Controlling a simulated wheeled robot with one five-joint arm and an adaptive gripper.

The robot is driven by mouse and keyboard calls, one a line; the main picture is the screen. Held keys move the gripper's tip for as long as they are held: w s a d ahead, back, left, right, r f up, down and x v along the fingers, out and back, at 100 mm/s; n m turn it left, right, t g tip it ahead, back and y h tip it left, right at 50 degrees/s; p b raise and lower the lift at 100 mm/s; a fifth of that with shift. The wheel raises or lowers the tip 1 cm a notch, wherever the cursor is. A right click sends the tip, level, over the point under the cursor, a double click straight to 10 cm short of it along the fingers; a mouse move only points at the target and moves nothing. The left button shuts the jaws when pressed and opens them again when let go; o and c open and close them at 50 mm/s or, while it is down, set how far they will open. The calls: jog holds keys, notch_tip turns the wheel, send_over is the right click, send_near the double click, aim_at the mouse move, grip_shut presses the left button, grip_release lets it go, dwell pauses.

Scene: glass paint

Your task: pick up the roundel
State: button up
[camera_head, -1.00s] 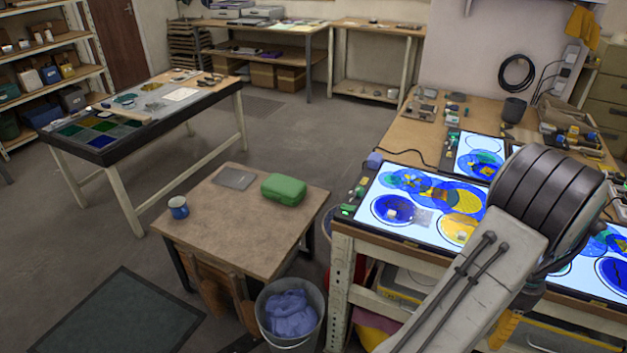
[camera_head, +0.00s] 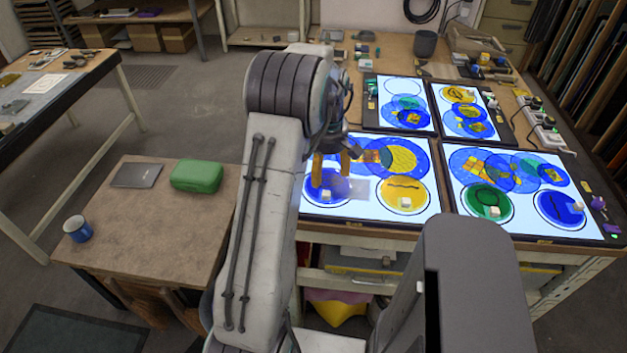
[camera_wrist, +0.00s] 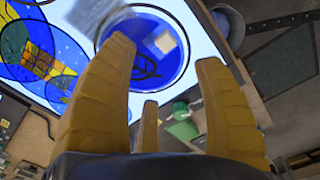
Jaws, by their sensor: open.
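Several painted glass roundels lie on lit light panels. A blue roundel (camera_head: 318,203) lies at the left of the front left panel, under and partly behind my gripper (camera_head: 331,165). In the wrist view the blue roundel (camera_wrist: 148,72) shows dark line work and a small pale cube (camera_wrist: 164,42) on it, just beyond the fingertips. A yellow roundel (camera_head: 403,199) lies to its right. A green roundel (camera_head: 485,204) and another blue roundel (camera_head: 553,210) lie on the front right panel. My gripper (camera_wrist: 163,52) is open and empty, its yellow fingers spread. Contact cannot be told.
The front left light panel (camera_head: 370,211) also carries overlapping coloured discs and a blurred grey translucent patch (camera_head: 358,188). Two smaller panels stand behind. A low table at left holds a green case (camera_head: 196,176) and a blue mug (camera_head: 77,229). Open floor lies beyond it.

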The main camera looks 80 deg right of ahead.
aim_at(327, 191)
jog(key=shift+s+a+n, duration=0.2)
jog(key=shift+a+n, duration=0.05)
jog(key=shift+n, duration=1.95)
jog(key=shift+f+n, duration=0.2)
jog(key=shift+n, duration=0.2)
jog(key=shift+f+p, duration=0.75)
jog(key=shift+f, duration=2.7)
grip_shut()
